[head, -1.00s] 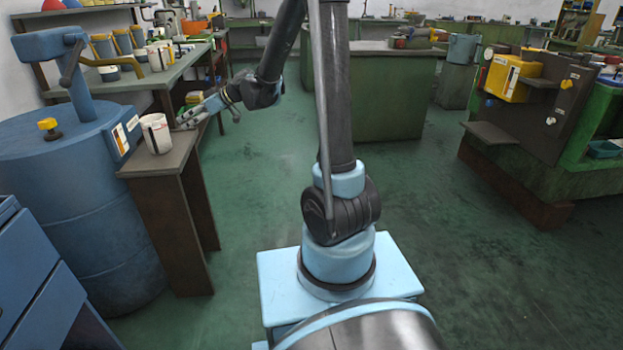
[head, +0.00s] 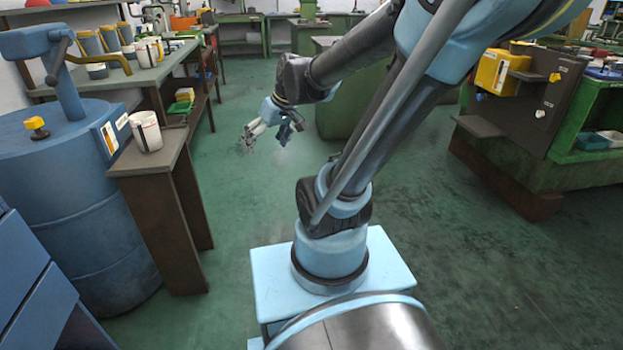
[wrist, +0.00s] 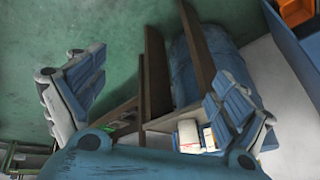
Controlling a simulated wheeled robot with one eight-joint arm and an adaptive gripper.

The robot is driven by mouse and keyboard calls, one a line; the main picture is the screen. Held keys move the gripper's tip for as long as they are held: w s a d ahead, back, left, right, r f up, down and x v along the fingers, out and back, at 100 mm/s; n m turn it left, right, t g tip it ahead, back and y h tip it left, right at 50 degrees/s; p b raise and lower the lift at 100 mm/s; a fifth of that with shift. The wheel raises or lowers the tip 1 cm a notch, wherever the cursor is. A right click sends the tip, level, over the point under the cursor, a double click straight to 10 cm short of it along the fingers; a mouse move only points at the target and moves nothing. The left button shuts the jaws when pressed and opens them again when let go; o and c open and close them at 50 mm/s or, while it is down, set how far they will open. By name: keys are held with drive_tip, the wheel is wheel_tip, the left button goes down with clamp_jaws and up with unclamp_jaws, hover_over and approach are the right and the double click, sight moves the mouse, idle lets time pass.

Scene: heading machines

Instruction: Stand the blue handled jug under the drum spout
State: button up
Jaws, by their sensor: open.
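A white jug (head: 145,132) stands upright on a small brown stand (head: 152,160) beside the blue drum (head: 65,190). The jug has dark and red marks on its side; I cannot make out a blue handle. My gripper (head: 270,133) is open and empty, over the floor to the right of the stand. In the wrist view, my gripper (wrist: 155,108) has its fingers wide apart, with the white jug (wrist: 188,135) and stand beyond.
A long bench (head: 150,74) with several cups and containers runs behind the drum. Blue drawers (head: 30,285) stand at the near left. A green machine (head: 590,140) with a yellow box stands at the right. The green floor between is clear.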

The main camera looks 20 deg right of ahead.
drive_tip(key=s+d+f+m+g+h, duration=0.1)
drive_tip(key=s+d+f+m+h, duration=0.3)
drive_tip(key=s+d, duration=0.7)
wheel_tip(320, 180, down, 2)
drive_tip(key=shift+s+f+m, duration=0.2)
drive_tip(key=shift+s+m, duration=0.3)
drive_tip(key=shift+s, duration=0.55)
